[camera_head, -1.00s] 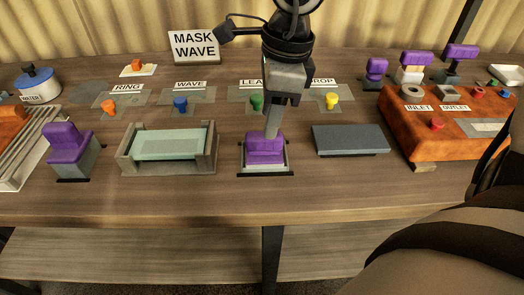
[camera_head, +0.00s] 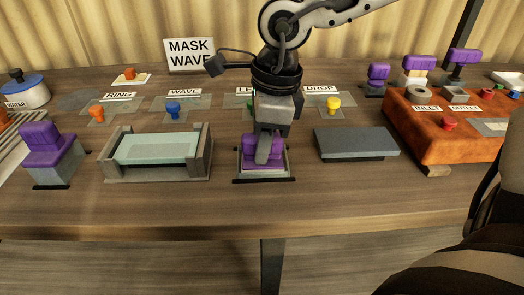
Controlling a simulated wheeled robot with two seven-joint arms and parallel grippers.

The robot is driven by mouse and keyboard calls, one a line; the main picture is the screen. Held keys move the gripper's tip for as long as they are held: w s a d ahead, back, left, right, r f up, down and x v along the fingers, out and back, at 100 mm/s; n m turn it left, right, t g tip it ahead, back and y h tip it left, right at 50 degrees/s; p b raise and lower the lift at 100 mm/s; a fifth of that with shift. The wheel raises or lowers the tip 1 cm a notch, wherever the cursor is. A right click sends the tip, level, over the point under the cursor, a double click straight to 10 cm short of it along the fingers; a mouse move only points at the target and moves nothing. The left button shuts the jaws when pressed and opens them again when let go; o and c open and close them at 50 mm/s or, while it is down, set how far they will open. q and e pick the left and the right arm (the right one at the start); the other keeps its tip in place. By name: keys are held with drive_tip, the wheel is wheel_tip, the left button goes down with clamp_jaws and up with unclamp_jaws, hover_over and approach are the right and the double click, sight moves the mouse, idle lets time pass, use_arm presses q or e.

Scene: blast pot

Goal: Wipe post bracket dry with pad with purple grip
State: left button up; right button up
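A purple grip (camera_head: 249,152) stands in a small grey tray (camera_head: 264,175) with a dark front edge, at the middle of the table. The pad under this grip is hidden. My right gripper (camera_head: 263,148) points down at this grip, with a grey finger in front of the purple part. Whether its fingers are closed on it does not show. Another purple grip on a grey block (camera_head: 48,150) stands at the left. My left gripper is out of view.
A grey cradle with a pale plate (camera_head: 158,150) is left of the tray, and a flat grey slab (camera_head: 355,142) is right of it. An orange-brown block (camera_head: 440,145) with inlet and outlet labels stands further right. Coloured knobs and a MASK WAVE sign (camera_head: 189,55) are behind.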

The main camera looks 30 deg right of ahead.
drive_tip(key=shift+f, duration=0.1)
clamp_jaws()
drive_tip(key=shift+r+p, duration=0.3)
drive_tip(key=shift+r, duration=0.2)
drive_tip(key=shift+r+p, duration=0.95)
drive_tip(key=shift+r, duration=1)
